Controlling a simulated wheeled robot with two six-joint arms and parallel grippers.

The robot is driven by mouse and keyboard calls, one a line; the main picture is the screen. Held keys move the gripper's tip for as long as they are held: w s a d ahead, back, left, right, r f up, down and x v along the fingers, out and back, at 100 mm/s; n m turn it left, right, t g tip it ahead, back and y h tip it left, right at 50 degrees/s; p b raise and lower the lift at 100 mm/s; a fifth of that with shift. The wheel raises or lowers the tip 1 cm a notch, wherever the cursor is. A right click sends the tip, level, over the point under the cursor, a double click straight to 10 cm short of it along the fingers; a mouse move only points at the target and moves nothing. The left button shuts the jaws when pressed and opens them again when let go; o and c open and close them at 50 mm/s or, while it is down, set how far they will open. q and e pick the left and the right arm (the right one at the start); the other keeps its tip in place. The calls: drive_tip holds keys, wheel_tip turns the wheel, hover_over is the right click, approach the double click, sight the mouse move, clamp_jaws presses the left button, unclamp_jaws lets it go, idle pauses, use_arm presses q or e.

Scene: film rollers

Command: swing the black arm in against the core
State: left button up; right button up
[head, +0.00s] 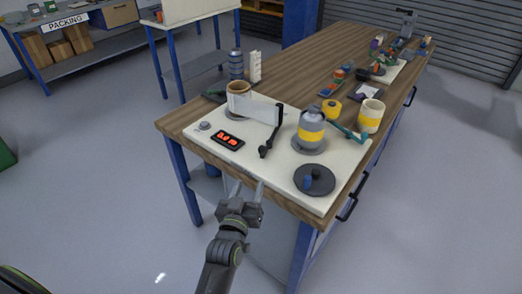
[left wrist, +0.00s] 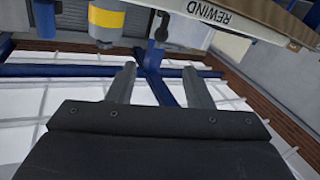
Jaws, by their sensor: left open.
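The black arm (head: 270,137) is on the cream machine plate (head: 270,175), between the pale film sheet (head: 254,107) and a grey cylinder with a yellow band (head: 311,130). A gap shows between the black arm and this cylinder, which stands upright on a grey disc and may be the core. A tan roll (head: 238,88) stands at the sheet's left end. My left gripper (head: 247,185) is open and empty, in front of the plate's near edge. The left wrist view shows its two spread fingers (left wrist: 159,82), with the banded cylinder (left wrist: 106,20) beyond. My right gripper is out of view.
A red-lit display (head: 227,140) is at the left. Small items crowd the far wooden bench.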

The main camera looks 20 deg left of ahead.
sight(261, 153)
use_arm(q)
drive_tip(key=w+b, duration=0.1)
drive_tip(key=w, duration=0.4)
drive_tip(key=w+b, duration=0.2)
drive_tip(key=w, duration=0.3)
drive_tip(key=w+a+b, duration=0.1)
drive_tip(key=w+b, duration=0.1)
drive_tip(key=w, duration=0.3)
drive_tip(key=shift+f, duration=0.1)
drive_tip(key=shift+w+a, duration=0.1)
drive_tip(key=shift+w, duration=0.65)
clamp_jaws()
